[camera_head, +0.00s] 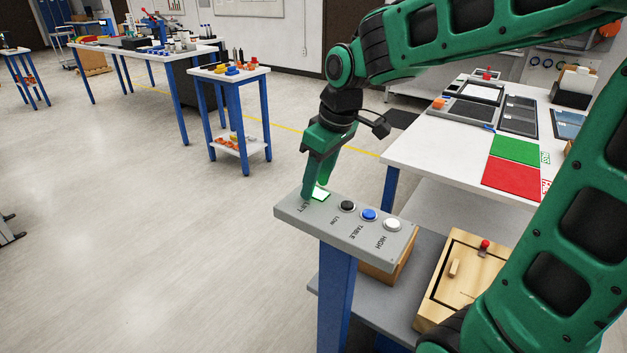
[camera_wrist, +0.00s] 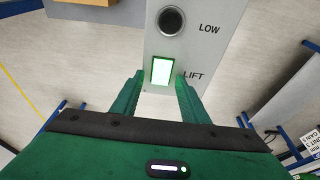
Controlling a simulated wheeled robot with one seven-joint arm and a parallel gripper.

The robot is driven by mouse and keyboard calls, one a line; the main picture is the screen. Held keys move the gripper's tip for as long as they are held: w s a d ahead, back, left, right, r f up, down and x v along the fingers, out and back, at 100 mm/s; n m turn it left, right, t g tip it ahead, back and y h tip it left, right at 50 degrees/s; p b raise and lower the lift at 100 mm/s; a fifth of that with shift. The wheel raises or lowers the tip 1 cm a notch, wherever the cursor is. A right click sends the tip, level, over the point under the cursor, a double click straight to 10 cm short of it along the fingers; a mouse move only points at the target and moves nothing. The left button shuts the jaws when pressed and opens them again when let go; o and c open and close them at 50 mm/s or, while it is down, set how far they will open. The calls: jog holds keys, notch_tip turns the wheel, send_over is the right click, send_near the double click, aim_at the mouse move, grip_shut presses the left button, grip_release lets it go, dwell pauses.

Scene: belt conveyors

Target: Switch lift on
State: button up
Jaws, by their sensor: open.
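The lift switch (camera_head: 320,195) is a rectangular button at the left end of a grey control panel (camera_head: 290,213), beside the label LIFT. It glows white-green, and it also shows lit in the wrist view (camera_wrist: 162,71). My gripper (camera_head: 316,192) points down at the switch from above. In the wrist view my gripper (camera_wrist: 160,90) has its two fingers apart, one on each side of the lit switch, with nothing between them. I cannot tell whether a fingertip touches the panel.
Black (camera_head: 347,206), blue (camera_head: 369,214) and white (camera_head: 392,224) round buttons sit along the panel. A white table (camera_head: 408,152) with red and green mats stands behind on the right. A wooden box (camera_head: 462,262) lies on the lower shelf. Open floor lies left.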

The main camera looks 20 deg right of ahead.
aim_at(327, 198)
jog(key=shift+r, duration=0.15)
jog(key=v, duration=1)
jog(key=shift+r, duration=0.2)
jog(key=shift+d, duration=0.1)
